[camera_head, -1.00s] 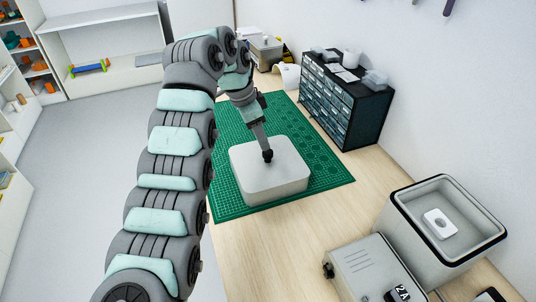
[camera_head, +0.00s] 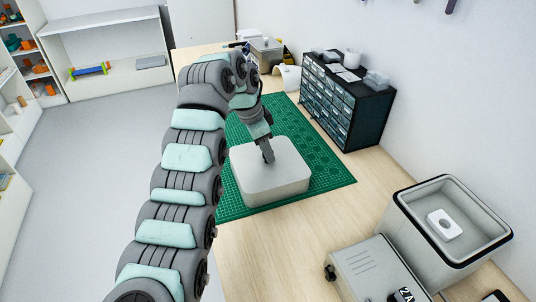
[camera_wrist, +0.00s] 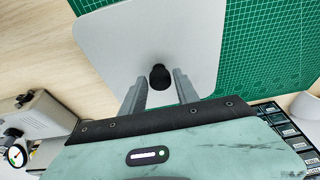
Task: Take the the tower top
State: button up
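A pale grey-white rounded block (camera_head: 285,183), which seems to be the tower top, sits on the green cutting mat. It also shows in the wrist view (camera_wrist: 115,45), with a small black knob (camera_wrist: 160,76) on its upper face. My gripper (camera_wrist: 159,78) is open, with one finger on each side of the knob and a visible gap to each. In the head view my gripper (camera_head: 269,157) is down at the top of the block and hides the knob.
A dark drawer cabinet (camera_head: 340,105) stands right of the green mat (camera_head: 314,155). At the front right are a grey machine (camera_head: 365,272) and an open grey bin (camera_head: 475,235) holding a white part (camera_head: 444,224). Bare wooden bench (camera_head: 345,215) lies in front of the mat.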

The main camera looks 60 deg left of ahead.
grip_shut()
dwell(0.6)
notch_tip(320, 180, up, 10)
jog(key=p, duration=0.4)
dwell(0.3)
